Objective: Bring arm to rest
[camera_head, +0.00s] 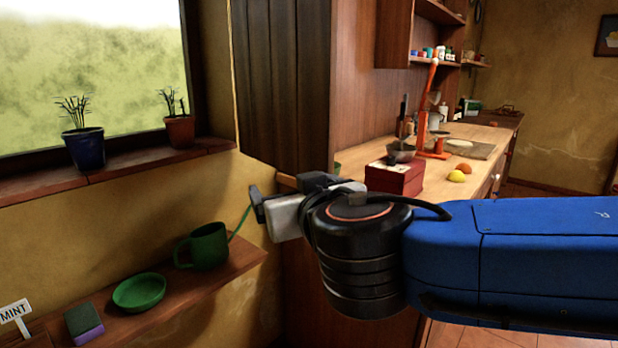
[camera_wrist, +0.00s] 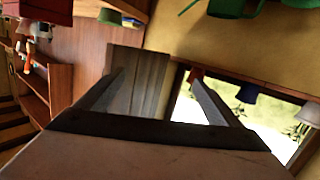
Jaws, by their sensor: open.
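My gripper (camera_head: 258,206) is at the end of my blue arm, which reaches in from the right in the head view. It points left, toward the wall beside the dark wooden panel. In the wrist view my gripper (camera_wrist: 160,85) has its two fingers spread apart with nothing between them. Part of the gripper is hidden behind my dark wrist in the head view.
Potted plants stand on the sill (camera_head: 110,172).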

